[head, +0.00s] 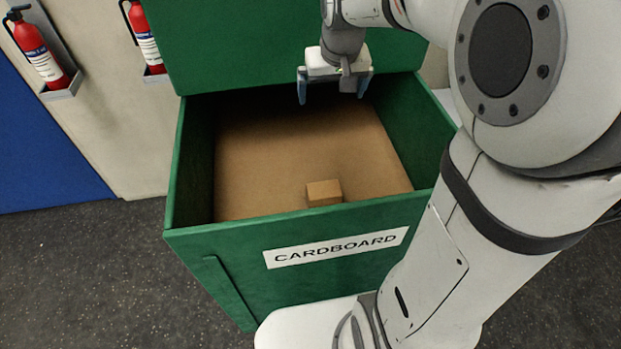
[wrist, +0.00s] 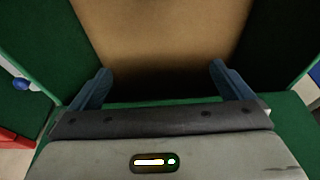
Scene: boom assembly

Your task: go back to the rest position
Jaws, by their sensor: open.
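My gripper (head: 333,88) is open and empty, with its two blue-grey fingers spread apart. In the head view it hangs over the back part of an open green bin (head: 215,255). In the wrist view the gripper (wrist: 160,88) points into the bin, with nothing between its fingers. A small brown cardboard box (head: 324,193) lies inside the bin near its front wall, apart from the gripper. The small box does not show in the wrist view.
The bin has a raised green lid (head: 240,45) behind the gripper and a white CARDBOARD label (head: 335,248) in front. Brown cardboard (head: 290,150) covers its inside bottom. Two fire extinguishers, one at far left (head: 38,50) and one beside the lid (head: 143,38), hang on the wall.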

